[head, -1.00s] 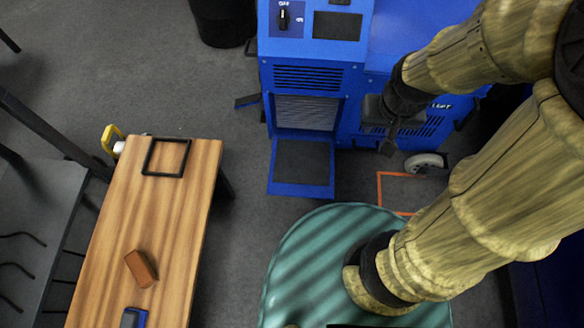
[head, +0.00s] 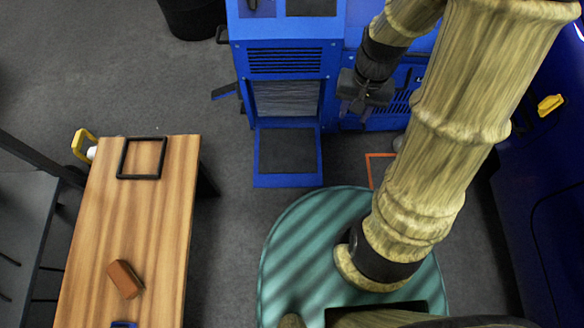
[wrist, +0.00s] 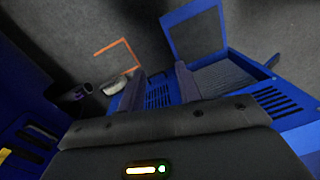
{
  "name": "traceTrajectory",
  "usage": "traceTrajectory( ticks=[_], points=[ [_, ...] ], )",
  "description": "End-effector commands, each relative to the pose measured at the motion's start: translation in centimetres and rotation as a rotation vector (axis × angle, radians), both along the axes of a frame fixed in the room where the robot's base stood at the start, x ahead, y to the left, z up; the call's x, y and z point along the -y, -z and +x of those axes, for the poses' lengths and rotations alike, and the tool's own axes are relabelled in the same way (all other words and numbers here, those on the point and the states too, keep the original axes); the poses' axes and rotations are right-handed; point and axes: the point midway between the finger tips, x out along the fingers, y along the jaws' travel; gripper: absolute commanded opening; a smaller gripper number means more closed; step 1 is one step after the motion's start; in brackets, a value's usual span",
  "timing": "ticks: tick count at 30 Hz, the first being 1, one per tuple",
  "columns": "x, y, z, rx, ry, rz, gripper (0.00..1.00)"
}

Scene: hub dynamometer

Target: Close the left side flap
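The blue machine (head: 285,30) stands at the top centre of the head view. A blue-framed flap with a dark panel (head: 287,151) hangs open, folded down at its front below a louvred opening; it also shows in the wrist view (wrist: 196,32). A small blue piece (head: 224,91) sticks out at the machine's left side; I cannot tell whether this is the left side flap. My gripper (head: 356,108) is by the machine's right front, right of the front flap. In the wrist view its fingers (wrist: 160,70) are apart and empty.
A wooden bench (head: 150,230) on the left holds a black frame (head: 142,158) and a brown block (head: 125,279). A black bin (head: 194,15) stands behind. An orange floor outline (head: 376,165) lies right of the front flap. Grey floor is clear between bench and machine.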

Motion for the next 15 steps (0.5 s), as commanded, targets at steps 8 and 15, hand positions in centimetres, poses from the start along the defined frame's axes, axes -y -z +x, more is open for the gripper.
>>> traceTrajectory(
  ticks=[8,15],
  points=[
    [1.0,12.8,2.0,-0.294,0.279,0.154,0.34],
    [1.3,22.5,3.3,-0.535,0.507,0.324,0.34]
  ],
)
